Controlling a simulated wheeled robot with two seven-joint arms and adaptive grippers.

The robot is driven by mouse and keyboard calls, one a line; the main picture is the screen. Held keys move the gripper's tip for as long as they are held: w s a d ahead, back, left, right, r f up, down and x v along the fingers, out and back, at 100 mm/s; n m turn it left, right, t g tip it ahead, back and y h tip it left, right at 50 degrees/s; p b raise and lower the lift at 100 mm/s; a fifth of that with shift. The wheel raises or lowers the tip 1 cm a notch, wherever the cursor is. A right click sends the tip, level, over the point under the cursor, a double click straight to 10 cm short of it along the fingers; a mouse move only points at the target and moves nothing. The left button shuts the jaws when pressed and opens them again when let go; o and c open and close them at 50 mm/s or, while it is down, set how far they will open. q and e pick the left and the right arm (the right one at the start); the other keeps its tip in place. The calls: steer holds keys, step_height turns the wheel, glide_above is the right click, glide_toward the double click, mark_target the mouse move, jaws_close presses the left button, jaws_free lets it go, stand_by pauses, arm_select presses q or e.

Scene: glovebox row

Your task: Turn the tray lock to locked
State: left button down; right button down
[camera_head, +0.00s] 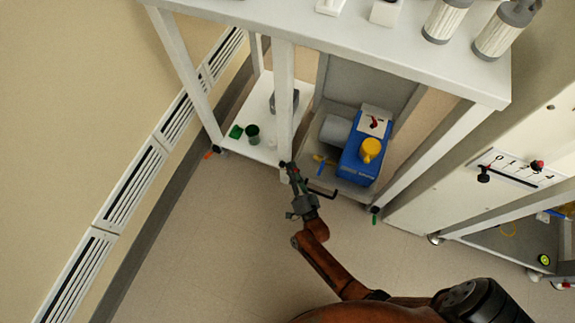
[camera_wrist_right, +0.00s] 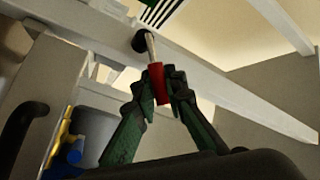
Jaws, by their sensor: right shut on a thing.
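A lever with a red grip (camera_wrist_right: 158,84) and a metal stem runs up to a round black pivot (camera_wrist_right: 142,40) on a white frame member; it looks like the tray lock. My right gripper (camera_wrist_right: 161,88) is shut on the red grip, one green-and-black finger on each side. In the head view my right gripper (camera_head: 289,172) is at the foot of a white post, left of the tray's black handle (camera_head: 322,193). The gripper hides the lever there, and I cannot read any lock marking. My left gripper is not in view.
A blue pump with a yellow cap (camera_head: 371,149) stands on the tray, right of the gripper. A green cup (camera_head: 252,133) stands on the white lower shelf (camera_head: 262,98). The black handle (camera_wrist_right: 24,122) is close on the left in the wrist view. The floor (camera_head: 200,240) is clear.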

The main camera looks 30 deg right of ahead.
steer(key=shift+s+d+f+m+t+h, duration=0.2)
steer(key=shift+f+m+t+h, duration=0.35)
steer(key=shift+m, duration=0.35)
steer(key=shift+s+d+f+m+t+h, duration=0.15)
steer(key=shift+f+m+t+h, duration=0.25)
steer(key=shift+m, duration=0.5)
steer(key=shift+s+d+f+m+t+h, duration=0.1)
steer(key=shift+s+f+m+t+h, duration=0.1)
steer(key=shift+m+t+h, duration=0.25)
steer(key=c, duration=2.2)
jaws_free()
steer(key=shift+w, duration=0.1)
steer(key=shift+o, duration=1.3)
steer(key=v, duration=0.7)
steer(key=shift+s+a, duration=0.2)
steer(key=shift+s, duration=0.05)
